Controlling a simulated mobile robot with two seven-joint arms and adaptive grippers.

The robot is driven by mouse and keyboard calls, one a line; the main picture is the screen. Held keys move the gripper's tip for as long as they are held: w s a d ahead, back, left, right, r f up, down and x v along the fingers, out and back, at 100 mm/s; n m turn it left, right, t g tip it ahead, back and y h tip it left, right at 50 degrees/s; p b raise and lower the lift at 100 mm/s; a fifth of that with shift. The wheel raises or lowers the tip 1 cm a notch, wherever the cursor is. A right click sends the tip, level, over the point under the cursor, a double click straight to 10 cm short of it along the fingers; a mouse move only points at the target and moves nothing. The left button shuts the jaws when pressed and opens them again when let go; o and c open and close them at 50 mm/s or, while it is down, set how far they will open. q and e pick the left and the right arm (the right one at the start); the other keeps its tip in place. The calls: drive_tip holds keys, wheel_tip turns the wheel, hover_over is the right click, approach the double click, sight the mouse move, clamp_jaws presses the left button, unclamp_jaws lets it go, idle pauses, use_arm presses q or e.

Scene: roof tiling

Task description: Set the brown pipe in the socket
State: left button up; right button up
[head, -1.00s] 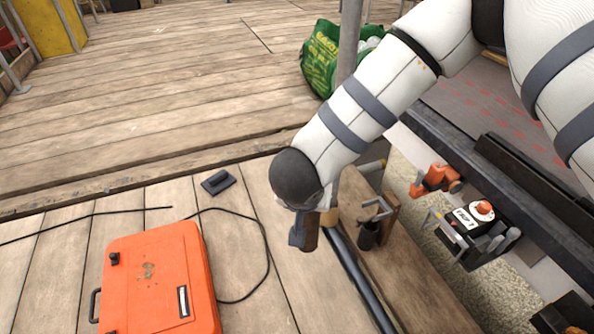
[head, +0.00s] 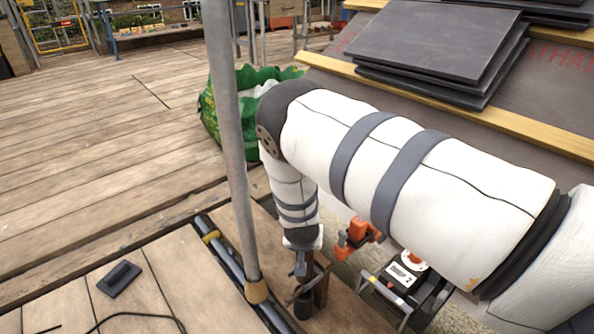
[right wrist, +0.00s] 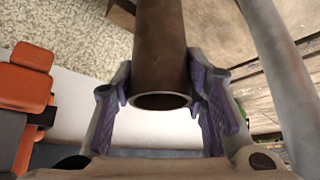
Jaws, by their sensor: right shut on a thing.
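The brown pipe (right wrist: 160,45) is between the purple-padded fingers of my right gripper (right wrist: 165,98) in the right wrist view. Its open near end faces the camera and its far end runs out of the top of the picture. In the head view my right gripper (head: 302,265) points down beside the scaffold pole, with the pipe partly hidden by it. The dark socket (head: 303,307) is on the plank just below the gripper, beside a brown wooden block (head: 322,286). I cannot tell whether the pipe's lower end is inside the socket. My left gripper is out of view.
A grey scaffold pole (head: 232,150) stands close left of my right arm. An orange clamp (head: 356,238) and a black-and-white device (head: 400,280) are right of the socket. A green bag (head: 215,125) stands behind. Dark slates (head: 430,45) lie on the roof. The left deck is mostly clear.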

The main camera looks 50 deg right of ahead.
drive_tip(key=shift+f+b, duration=3.2)
drive_tip(key=shift+f, duration=2.35)
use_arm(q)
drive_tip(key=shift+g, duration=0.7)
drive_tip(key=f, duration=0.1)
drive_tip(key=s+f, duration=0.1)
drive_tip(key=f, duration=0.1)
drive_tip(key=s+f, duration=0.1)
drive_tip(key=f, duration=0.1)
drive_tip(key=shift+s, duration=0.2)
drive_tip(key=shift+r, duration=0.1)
use_arm(e)
drive_tip(key=shift+r, duration=0.2)
drive_tip(key=o, duration=1.4)
drive_tip(key=shift+f, duration=0.1)
drive_tip(key=shift+o, duration=0.2)
drive_tip(key=o, duration=0.4)
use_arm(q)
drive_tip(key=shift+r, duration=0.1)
